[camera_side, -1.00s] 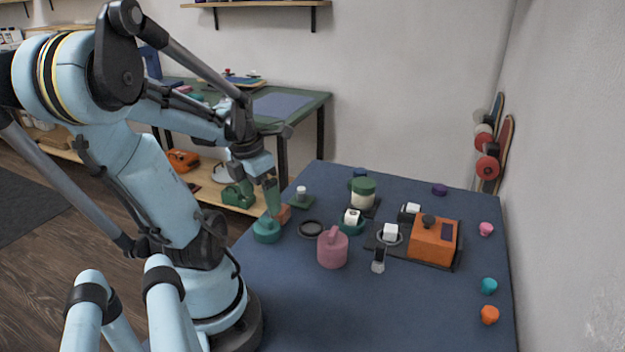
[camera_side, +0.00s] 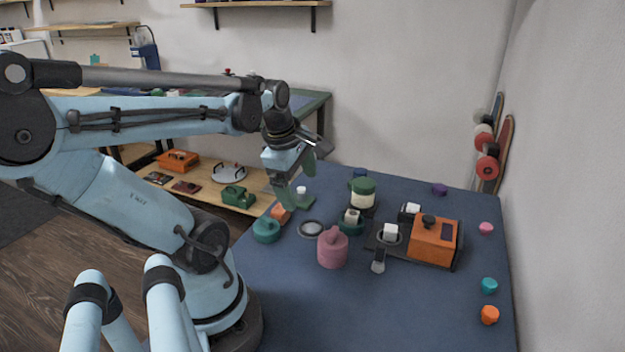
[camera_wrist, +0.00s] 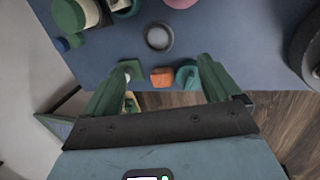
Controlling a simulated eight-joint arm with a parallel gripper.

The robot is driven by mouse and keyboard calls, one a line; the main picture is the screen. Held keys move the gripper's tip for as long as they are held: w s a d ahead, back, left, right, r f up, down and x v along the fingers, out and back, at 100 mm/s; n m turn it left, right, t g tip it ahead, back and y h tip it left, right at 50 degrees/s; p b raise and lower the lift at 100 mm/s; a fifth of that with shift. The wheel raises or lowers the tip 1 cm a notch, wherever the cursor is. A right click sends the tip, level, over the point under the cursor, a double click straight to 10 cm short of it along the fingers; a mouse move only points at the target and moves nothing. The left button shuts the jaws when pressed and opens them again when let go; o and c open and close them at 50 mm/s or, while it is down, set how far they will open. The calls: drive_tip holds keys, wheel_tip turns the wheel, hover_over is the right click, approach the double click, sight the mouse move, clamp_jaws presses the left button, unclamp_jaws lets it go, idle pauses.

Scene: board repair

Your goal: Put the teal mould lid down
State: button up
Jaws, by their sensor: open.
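The teal mould lid (camera_side: 266,230), a squat rounded piece with a raised grip, rests on the blue table near its left edge. It also shows in the wrist view (camera_wrist: 187,74), beside the orange block. My gripper (camera_side: 297,182) is open and empty, raised above the table behind and to the right of the lid and apart from it. In the wrist view my green fingers (camera_wrist: 167,66) are spread wide with nothing held between them.
A pink lidded piece (camera_side: 332,249) and a dark ring (camera_side: 311,229) lie right of the lid. An orange block (camera_side: 281,213) sits close behind it. An orange machine (camera_side: 435,240) stands at right. The front of the blue table (camera_side: 375,315) is clear.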

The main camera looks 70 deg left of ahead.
drive_tip(key=w+d+m, duration=0.1)
drive_tip(key=d+m, duration=0.1)
drive_tip(key=m, duration=0.1)
drive_tip(key=w+d+m+t, duration=0.1)
drive_tip(key=w+d+m, duration=0.1)
drive_tip(key=m, duration=0.2)
drive_tip(key=w+d+m, duration=0.2)
drive_tip(key=m, duration=0.2)
drive_tip(key=shift+t, duration=0.4)
drive_tip(key=w+d+m+t+h, duration=0.1)
drive_tip(key=w+d+m+t, duration=0.1)
drive_tip(key=d+m, duration=0.7)
drive_tip(key=shift+w+d+r+m+h, duration=0.35)
drive_tip(key=shift+w+m, duration=0.35)
drive_tip(key=shift+m, duration=2.4)
